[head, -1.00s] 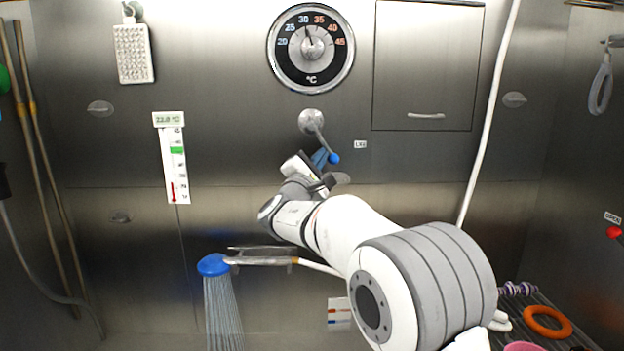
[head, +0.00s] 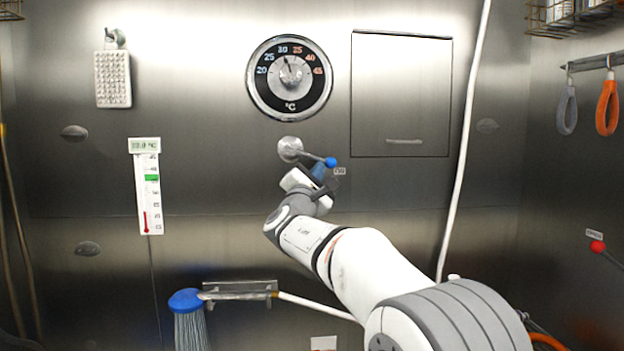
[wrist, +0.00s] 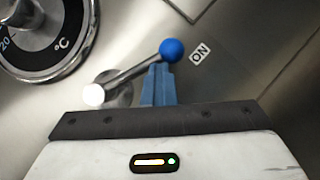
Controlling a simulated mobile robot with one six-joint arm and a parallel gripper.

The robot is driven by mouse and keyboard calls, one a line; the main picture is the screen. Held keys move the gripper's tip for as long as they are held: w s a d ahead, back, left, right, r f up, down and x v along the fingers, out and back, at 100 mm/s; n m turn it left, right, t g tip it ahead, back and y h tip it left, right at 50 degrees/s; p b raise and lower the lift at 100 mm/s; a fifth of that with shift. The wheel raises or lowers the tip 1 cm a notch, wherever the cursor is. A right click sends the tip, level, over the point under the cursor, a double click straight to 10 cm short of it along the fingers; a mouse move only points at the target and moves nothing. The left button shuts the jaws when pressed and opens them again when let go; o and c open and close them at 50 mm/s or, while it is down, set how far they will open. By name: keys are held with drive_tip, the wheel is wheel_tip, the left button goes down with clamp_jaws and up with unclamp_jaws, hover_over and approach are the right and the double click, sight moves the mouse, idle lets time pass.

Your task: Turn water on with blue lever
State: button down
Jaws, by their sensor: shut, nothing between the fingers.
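The water lever (head: 312,157) is a grey arm on a round wall hub (head: 290,149), with a blue ball (head: 330,162) at its end. It points right and slightly down, with the ball beside the ON label (head: 340,171). In the wrist view the blue ball (wrist: 172,50) is also close to the ON label (wrist: 201,53). My gripper (head: 319,170) is shut, its blue fingers (wrist: 158,83) just under the lever near the ball, appearing to touch it. Water streams from the blue shower head (head: 186,301).
The temperature dial (head: 290,79) is above the lever, with a closed wall panel (head: 401,95) to its right. A white hose (head: 464,140) runs down the wall. A red-knobbed lever (head: 598,247) is on the right wall.

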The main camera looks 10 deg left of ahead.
drive_tip(key=shift+d, duration=0.15)
idle(0.4)
drive_tip(key=s+f+b, duration=0.5)
drive_tip(key=s+f, duration=0.4)
drive_tip(key=shift+s, duration=0.2)
idle(0.3)
